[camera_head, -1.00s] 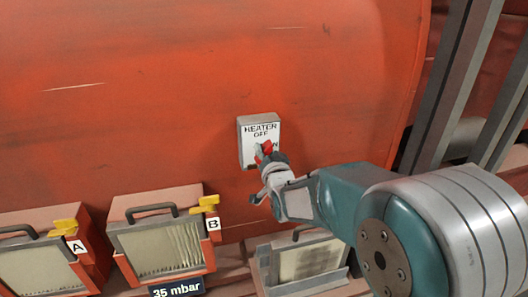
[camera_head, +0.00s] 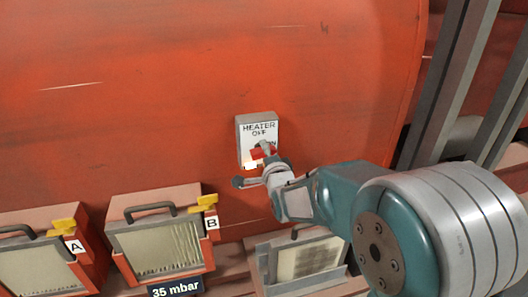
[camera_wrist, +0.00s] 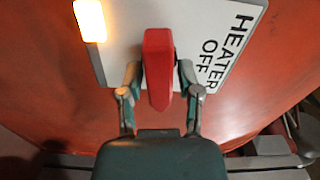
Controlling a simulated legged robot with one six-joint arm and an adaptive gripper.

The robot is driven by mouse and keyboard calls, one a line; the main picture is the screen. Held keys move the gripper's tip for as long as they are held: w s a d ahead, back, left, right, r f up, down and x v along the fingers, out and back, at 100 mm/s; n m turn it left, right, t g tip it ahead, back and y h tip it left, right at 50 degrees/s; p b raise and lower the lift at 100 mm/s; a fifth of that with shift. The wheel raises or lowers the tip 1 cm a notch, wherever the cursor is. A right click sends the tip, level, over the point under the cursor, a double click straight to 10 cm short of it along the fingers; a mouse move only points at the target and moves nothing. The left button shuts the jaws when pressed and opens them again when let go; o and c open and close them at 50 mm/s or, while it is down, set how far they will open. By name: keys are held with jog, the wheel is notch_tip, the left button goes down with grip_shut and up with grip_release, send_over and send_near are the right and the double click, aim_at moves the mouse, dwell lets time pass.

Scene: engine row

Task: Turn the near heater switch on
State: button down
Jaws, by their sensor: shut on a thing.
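The heater switch box (camera_head: 258,128) is a grey box with a white face on the big red tank, lettered HEATER and OFF; ON is partly hidden by my gripper. My gripper (camera_head: 260,171) covers the lower part of the box.
Below stand filter boxes with handles and yellow levers, tagged A (camera_head: 75,246) and B (camera_head: 211,223). A sign reads 35 mbar (camera_head: 176,288). Another framed box (camera_head: 304,262) lies below my arm. Grey posts (camera_head: 450,90) rise at right. The tank's upper face is clear.

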jog(key=shift+d+f+m, duration=0.1)
jog(key=shift+f+m, duration=0.15)
jog(key=shift+m, duration=0.65)
jog(key=shift+f, duration=0.1)
jog(key=c, duration=0.5)
grip_release()
jog(key=shift+d, duration=0.1)
jog(key=shift+s, duration=0.2)
jog(key=v, duration=1.1)
jog(key=shift+s+d, duration=0.1)
jog(key=shift+s, duration=0.1)
